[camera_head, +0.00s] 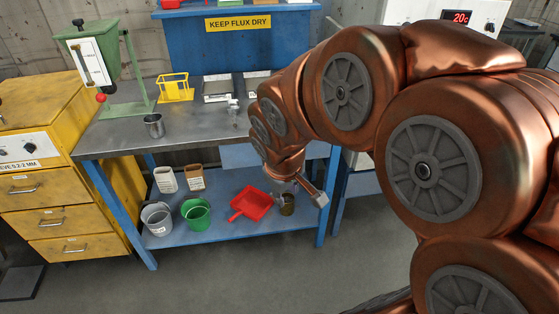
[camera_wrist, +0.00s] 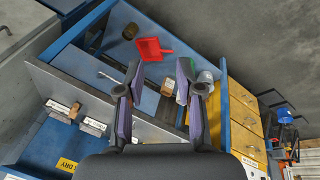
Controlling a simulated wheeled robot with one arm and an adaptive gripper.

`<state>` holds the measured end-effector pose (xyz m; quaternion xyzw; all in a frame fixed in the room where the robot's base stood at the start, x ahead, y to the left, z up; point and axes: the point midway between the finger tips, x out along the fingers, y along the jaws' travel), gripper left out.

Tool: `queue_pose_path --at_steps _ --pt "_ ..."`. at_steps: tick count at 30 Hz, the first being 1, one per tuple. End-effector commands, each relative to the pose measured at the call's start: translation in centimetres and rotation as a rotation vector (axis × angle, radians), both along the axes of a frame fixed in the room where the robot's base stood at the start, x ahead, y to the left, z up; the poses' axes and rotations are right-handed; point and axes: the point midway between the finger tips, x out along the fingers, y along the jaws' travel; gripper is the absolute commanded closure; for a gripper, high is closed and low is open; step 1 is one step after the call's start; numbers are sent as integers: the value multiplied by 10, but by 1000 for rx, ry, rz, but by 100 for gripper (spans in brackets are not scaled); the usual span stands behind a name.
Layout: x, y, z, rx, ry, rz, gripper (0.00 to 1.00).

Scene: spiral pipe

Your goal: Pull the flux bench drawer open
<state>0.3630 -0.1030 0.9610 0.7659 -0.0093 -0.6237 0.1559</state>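The flux bench has a grey top (camera_head: 190,112) and a blue frame. Its blue drawer front (camera_head: 238,156) sits under the top at the right, partly hidden by my arm. In the wrist view the drawer front (camera_wrist: 80,64) is at the left, with a thin metal bar handle (camera_wrist: 110,79) on it. The drawer looks shut. My gripper (camera_wrist: 159,72) is open and empty, its two fingers apart. The handle shows just left of the left finger, not between the fingers. In the head view my gripper (camera_head: 312,192) is in front of the bench's right end, pointing down.
The lower shelf holds a red dustpan (camera_head: 251,203), a green bucket (camera_head: 196,214), a grey bucket (camera_head: 157,218) and a brown jar (camera_head: 287,204). A yellow drawer cabinet (camera_head: 60,190) stands at the left. The floor (camera_head: 215,270) in front of the bench is clear.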

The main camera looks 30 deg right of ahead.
Motion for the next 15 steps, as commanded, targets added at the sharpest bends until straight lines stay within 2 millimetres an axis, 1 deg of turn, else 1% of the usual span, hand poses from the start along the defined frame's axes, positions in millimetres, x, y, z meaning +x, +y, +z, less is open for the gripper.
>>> queue_pose_path --at_steps 1,2,3,5,6,8,9,11,12,15 --pt "26 -18 -14 -33 -47 37 64" --pt "43 -28 -16 -55 -82 65 64" --pt "64 -41 -18 -85 -124 105 64" --pt "95 -60 -21 -131 -187 166 64" --pt "113 -72 -24 -159 -224 206 64" --pt "140 -88 -28 -201 -281 271 64" --pt "158 -99 -30 -228 -320 314 64" --pt "182 -114 -34 -270 -377 381 64" --pt "197 -124 -36 -299 -415 427 64" --pt "229 -145 -46 -361 -499 541 64"
